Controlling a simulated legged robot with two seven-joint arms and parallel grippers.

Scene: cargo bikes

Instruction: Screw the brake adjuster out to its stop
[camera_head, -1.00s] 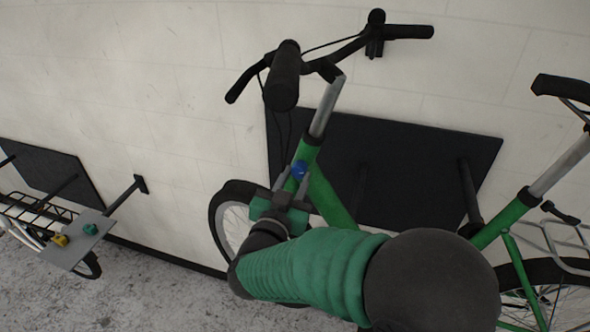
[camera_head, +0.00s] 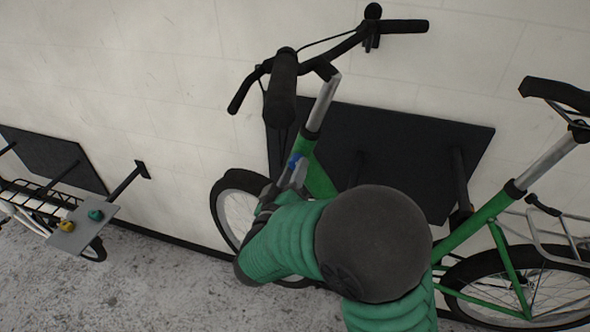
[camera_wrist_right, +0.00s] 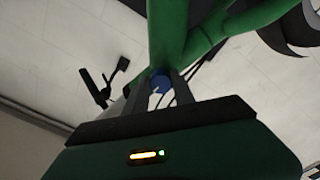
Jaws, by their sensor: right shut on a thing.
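A small blue brake adjuster (camera_head: 295,161) sits by the green frame of the bike (camera_head: 318,178), below the handlebar. My right gripper (camera_head: 293,173) is at it, with my green arm coming up from below. In the right wrist view the blue adjuster (camera_wrist_right: 160,84) lies between the two grey fingertips of my right gripper (camera_wrist_right: 160,88), which are shut on it. Dark cables run just right of the fingers there. My arm hides part of the front wheel and frame in the head view. My left gripper is in neither view.
The handlebar (camera_head: 345,50) with black grips stands above the gripper. A grey plate (camera_head: 82,228) with a yellow and a teal knob is at the far left. A black panel (camera_head: 400,150) is on the pale wall.

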